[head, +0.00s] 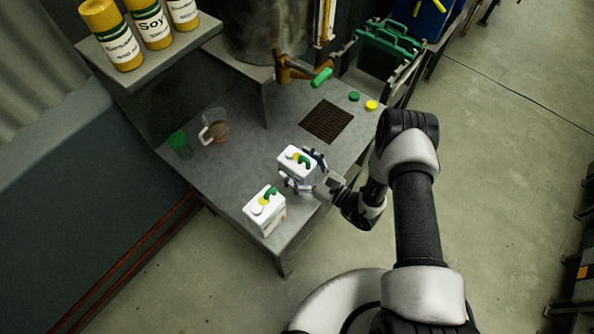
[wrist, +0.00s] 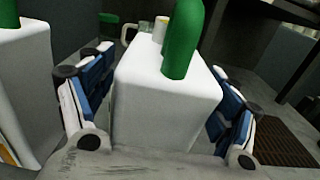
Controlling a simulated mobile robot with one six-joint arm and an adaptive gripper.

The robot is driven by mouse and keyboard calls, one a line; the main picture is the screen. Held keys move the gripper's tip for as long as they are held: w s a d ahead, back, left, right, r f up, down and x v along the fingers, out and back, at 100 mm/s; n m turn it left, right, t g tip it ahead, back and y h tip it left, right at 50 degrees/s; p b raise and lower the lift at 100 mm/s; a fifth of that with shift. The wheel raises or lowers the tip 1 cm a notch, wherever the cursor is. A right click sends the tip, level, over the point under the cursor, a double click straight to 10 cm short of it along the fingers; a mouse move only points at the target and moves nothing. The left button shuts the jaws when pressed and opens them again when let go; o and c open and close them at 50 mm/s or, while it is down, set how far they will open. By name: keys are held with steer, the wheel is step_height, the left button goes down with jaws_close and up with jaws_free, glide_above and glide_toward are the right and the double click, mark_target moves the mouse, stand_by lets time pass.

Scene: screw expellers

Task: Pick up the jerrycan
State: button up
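The farther jerrycan (head: 297,161) is between the fingers of my gripper (head: 304,170). In the wrist view this jerrycan (wrist: 165,105) fills the middle, its green handle toward me. My gripper (wrist: 165,120) is open around it, one blue-padded finger on each side; small gaps show near the fingertips. Its lower part is partly hidden by a finger in the head view. The nearer jerrycan (head: 265,211) stands by the table's front edge and also shows at the left of the wrist view (wrist: 27,95).
A jar with a green lid (head: 180,145) and a jug (head: 214,130) stand at the table's back left. A dark grate (head: 327,121), a green cap (head: 354,96) and a yellow cap (head: 371,105) are to the right. A shelf (head: 160,55) holds yellow bottles.

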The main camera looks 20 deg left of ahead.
steer(key=c, duration=1.6)
steer(key=shift+c, duration=0.3)
steer(key=shift+r, duration=0.15)
